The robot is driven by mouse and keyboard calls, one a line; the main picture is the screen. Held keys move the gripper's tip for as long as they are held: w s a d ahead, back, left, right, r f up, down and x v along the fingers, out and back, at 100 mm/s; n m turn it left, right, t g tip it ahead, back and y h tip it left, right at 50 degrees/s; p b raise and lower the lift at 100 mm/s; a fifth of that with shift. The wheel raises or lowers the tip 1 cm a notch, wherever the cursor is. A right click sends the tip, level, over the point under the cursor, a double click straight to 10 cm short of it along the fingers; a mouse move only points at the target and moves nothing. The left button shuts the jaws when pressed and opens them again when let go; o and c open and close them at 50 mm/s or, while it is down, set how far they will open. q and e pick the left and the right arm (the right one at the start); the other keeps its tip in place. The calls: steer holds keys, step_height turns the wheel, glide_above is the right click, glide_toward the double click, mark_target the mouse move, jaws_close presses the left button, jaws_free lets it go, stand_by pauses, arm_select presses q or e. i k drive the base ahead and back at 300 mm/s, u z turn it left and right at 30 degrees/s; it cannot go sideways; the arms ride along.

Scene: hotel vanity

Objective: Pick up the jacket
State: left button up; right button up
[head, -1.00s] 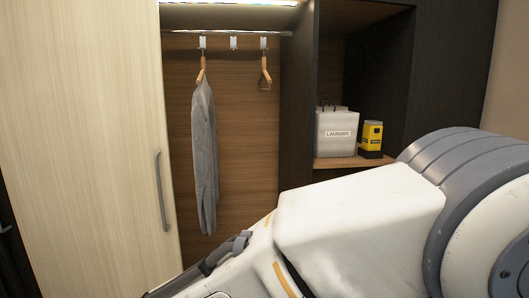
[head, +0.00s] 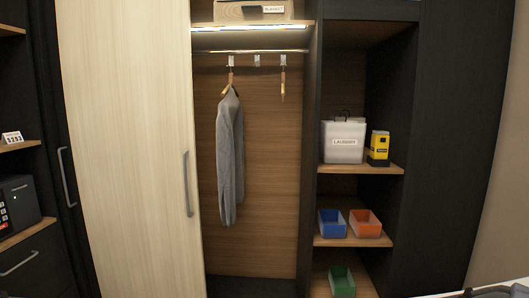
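A grey jacket (head: 230,158) hangs on a wooden hanger (head: 230,84) inside the open closet section. The hanger is hooked at the rail (head: 262,52) near the top, at its left part. The jacket hangs freely, seen at a slant, with its lower edge well above the closet floor. Neither gripper can be made out in the head view. Only a bit of my arm shows at the bottom right edge, far from the jacket.
A pale sliding door (head: 130,150) with a handle covers the left side. An empty wooden hanger (head: 283,84) hangs right of the jacket. Shelves at right hold a laundry bag (head: 343,143), a yellow device (head: 379,146), and blue (head: 331,223), orange (head: 365,223) and green (head: 341,281) bins.

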mark_target(230, 121)
steer(key=z, duration=0.5)
steer(key=i, duration=1.05)
steer(key=u, duration=0.8)
steer(key=i, duration=0.1)
steer(key=z, duration=0.6)
steer(key=k, duration=0.6)
steer(key=u, duration=0.25)
steer(key=i, duration=1.65)
steer(key=z, duration=0.8)
